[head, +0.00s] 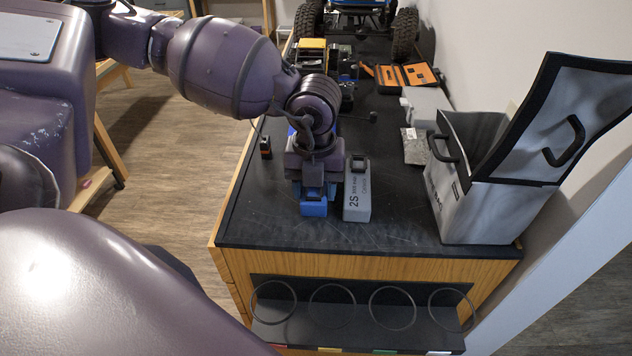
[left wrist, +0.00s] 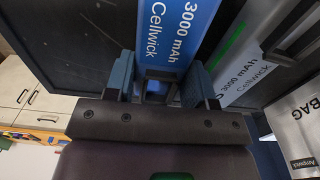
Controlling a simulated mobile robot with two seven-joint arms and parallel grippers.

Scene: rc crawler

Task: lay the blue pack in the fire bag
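The blue pack (head: 313,208) is on the dark bench top, mostly hidden under my left gripper (head: 314,188). In the left wrist view the blue pack (left wrist: 180,28), lettered "3000 mAh Cellwick", lies between the two fingers of my left gripper (left wrist: 160,85). The fingers are close along its sides; I cannot tell whether they press on it. The fire bag (head: 475,212) is a grey box-shaped bag with black trim at the bench's right, its lid raised. Part of it shows in the left wrist view (left wrist: 300,130). My right gripper is not in view.
A grey pack (head: 357,195) lies just right of the blue pack. Behind are an orange tool case (head: 405,76), a grey box (head: 425,105) and a crawler with large tyres (head: 405,33). A rack with several rings (head: 360,318) is on the bench front. Bare bench top separates grey pack and bag.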

